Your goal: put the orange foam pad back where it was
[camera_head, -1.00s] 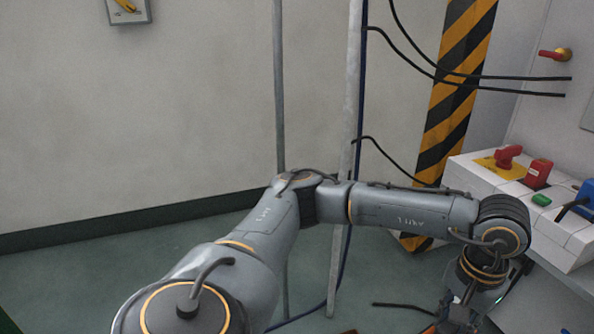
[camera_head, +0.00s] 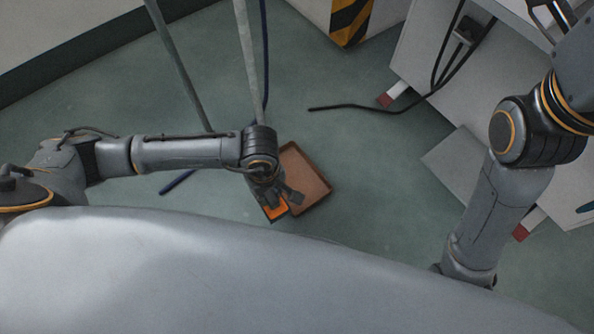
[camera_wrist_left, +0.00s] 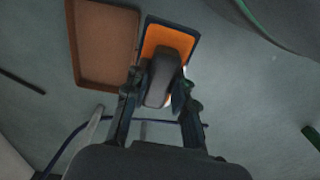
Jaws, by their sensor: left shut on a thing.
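The orange foam pad (camera_head: 278,211) is at the fingertips of my left gripper (camera_head: 280,198), which is shut on it. In the left wrist view the pad (camera_wrist_left: 170,38) is an orange rectangle with a dark blue border. In the head view most of the pad is hidden by the gripper. The pad is right beside a brown shallow tray (camera_head: 309,182); in the left wrist view the tray (camera_wrist_left: 106,45) looks empty. I cannot tell the pad's height above the floor. My right arm is at the right; its gripper is out of view.
Grey poles (camera_head: 247,60) stand just behind my left gripper. A black cable (camera_head: 370,110) runs over the floor to the grey cabinet (camera_head: 420,50) at the right. The floor in front of the tray is clear.

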